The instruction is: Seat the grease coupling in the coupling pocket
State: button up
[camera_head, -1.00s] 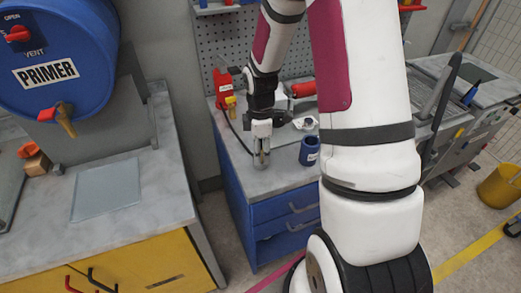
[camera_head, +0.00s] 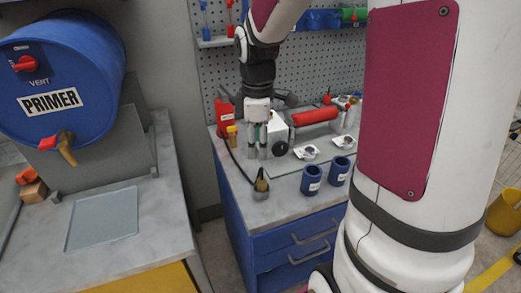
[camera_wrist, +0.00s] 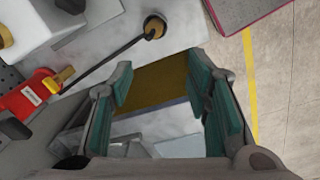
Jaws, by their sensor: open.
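The grease coupling (camera_head: 261,183) is a small brass-coloured piece on the end of a black hose. It stands in a grey round pocket (camera_head: 261,194) near the front left of the blue cabinet's top, leaning slightly; how deep it sits cannot be told. In the wrist view the coupling (camera_wrist: 154,27) shows at the top, outside the fingers, with its hose running to the lower left. My gripper (camera_head: 257,155) is open and empty, pointing down behind the coupling and clear of it. Its teal-padded fingers are wide apart in the wrist view (camera_wrist: 160,78).
A red grease container (camera_head: 225,115) with a yellow part stands at the cabinet's left. Two blue cups (camera_head: 311,180) (camera_head: 340,170) stand at the front right. The primer drum (camera_head: 65,80) is at the left.

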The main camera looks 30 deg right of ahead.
jog(key=s+a+r+m+t, duration=0.2)
jog(key=s+a+r+m, duration=0.3)
jog(key=s, duration=0.3)
jog(key=s+a+r+m+t, duration=0.3)
jog(key=s+a+r+m, duration=0.2)
jog(key=s+r, duration=0.3)
jog(key=shift+s+a+r+m, duration=0.15)
jog(key=shift+s+r+m, duration=0.15)
jog(key=shift+m, duration=0.2)
